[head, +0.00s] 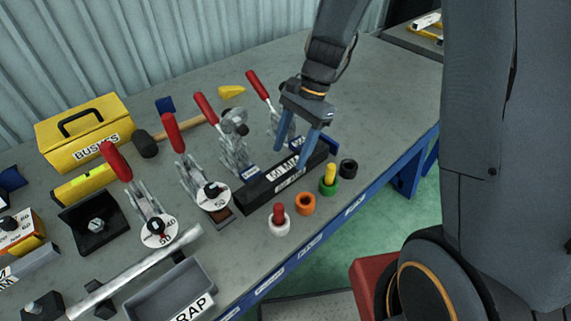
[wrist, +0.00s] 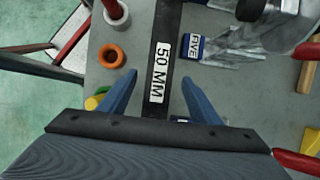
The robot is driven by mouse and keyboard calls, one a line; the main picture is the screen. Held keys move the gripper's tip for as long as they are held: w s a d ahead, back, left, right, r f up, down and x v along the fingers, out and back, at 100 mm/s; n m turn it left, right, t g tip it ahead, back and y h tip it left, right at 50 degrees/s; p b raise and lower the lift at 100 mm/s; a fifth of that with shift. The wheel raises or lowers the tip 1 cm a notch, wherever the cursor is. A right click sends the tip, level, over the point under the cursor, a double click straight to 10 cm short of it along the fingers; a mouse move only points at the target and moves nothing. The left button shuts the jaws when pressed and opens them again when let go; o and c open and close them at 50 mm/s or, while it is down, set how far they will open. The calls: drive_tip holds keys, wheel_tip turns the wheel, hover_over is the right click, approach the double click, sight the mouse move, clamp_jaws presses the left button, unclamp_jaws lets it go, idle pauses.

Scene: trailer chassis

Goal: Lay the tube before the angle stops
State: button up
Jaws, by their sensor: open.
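A black rectangular tube (head: 257,190) with white labels lies near the table's front edge, beside the toggle clamps. In the wrist view the tube (wrist: 164,32) runs between my fingers, and one label reads 50 MM. My gripper (head: 291,157) is open, with its blue fingers pointing down over the tube, one on each side. The fingers also show in the wrist view (wrist: 160,92), apart from the tube's sides. A silver bar (head: 135,272) lies at the lower left. A black angle piece with a bolt (head: 88,224) stands at the left; I cannot tell whether it is an angle stop.
Red-handled clamps (head: 186,160) stand in a row behind the tube. White, orange (head: 306,204), green and black rings sit along the front edge. A grey scrap tray (head: 165,297) is at the lower left, a yellow box (head: 84,132) behind.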

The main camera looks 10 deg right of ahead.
drive_tip(key=v, duration=0.4)
drive_tip(key=shift+w+d+r+b, duration=0.1)
drive_tip(key=shift+w+r+b, duration=0.1)
drive_tip(key=shift+b, duration=0.15)
drive_tip(key=s+d+r+n+t+h, duration=0.1)
drive_tip(key=s+d+n+t+h, duration=0.2)
drive_tip(key=s+d+n, duration=0.6)
drive_tip(key=shift+s+n+h, duration=0.3)
drive_tip(key=shift+s+n, duration=0.3)
drive_tip(key=shift+n, duration=0.6)
